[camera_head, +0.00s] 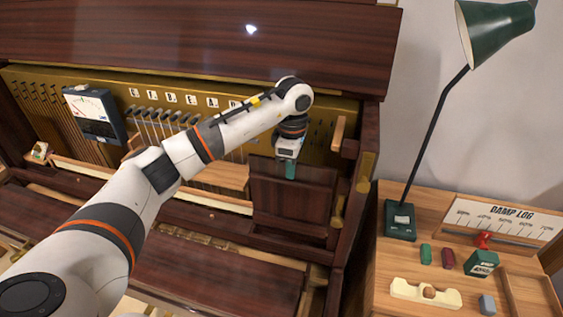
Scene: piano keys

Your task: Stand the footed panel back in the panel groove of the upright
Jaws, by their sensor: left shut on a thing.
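The footed panel (290,212) is a dark red-brown wooden board. It stands roughly upright at the right end of the opened upright piano (200,38), in front of the gold inner plate. My left gripper (290,170) reaches in from the left and points down at the panel's top edge. It is shut on the panel there; a small teal part shows at the fingertips. The panel's feet and the panel groove cannot be made out, so I cannot tell whether the panel is seated. My right gripper is not in view.
A meter box (95,113) sits on the left of the plate. The piano's right side post (360,185) stands close beside the panel. A side table (410,262) at right holds a green lamp (490,30), a damp log board (505,222) and several small blocks.

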